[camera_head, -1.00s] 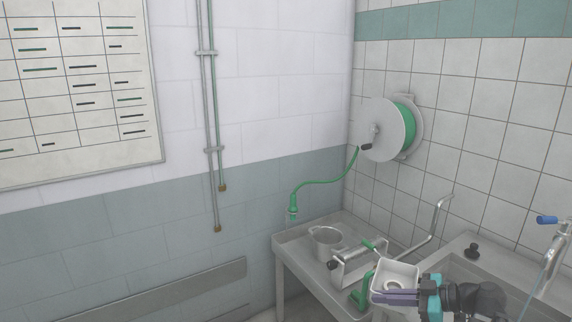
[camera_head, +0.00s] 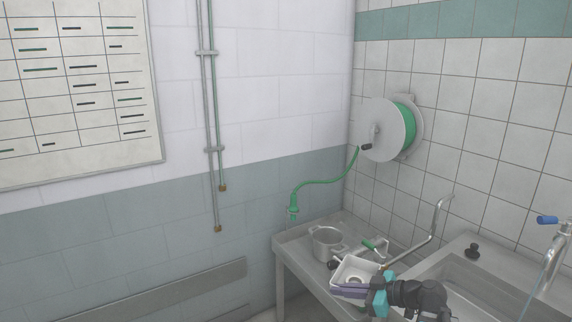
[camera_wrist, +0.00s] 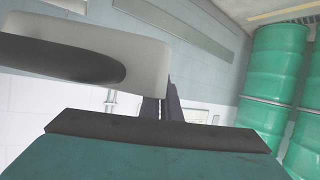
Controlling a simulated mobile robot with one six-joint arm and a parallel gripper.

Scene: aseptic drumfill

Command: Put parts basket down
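The parts basket (camera_head: 341,278) is a small white square tub with a pale ring-like part inside. In the head view it is over the steel table (camera_head: 293,243), in front of a metal item with a green handle. My gripper (camera_head: 350,292) has its purple fingers along the basket's near side, shut on its wall. In the wrist view the basket (camera_wrist: 145,55) fills the upper left, and the fingers (camera_wrist: 162,106) are close together at its edge. The gap between the basket's underside and the table is hidden.
A steel pot (camera_head: 326,243) stands on the table behind the basket. The green-handled item (camera_head: 372,247) is partly covered by the basket. A sink (camera_head: 470,275) with a blue-handled tap (camera_head: 547,220) is at right. A green hose (camera_head: 293,203) hangs over the table's back left corner.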

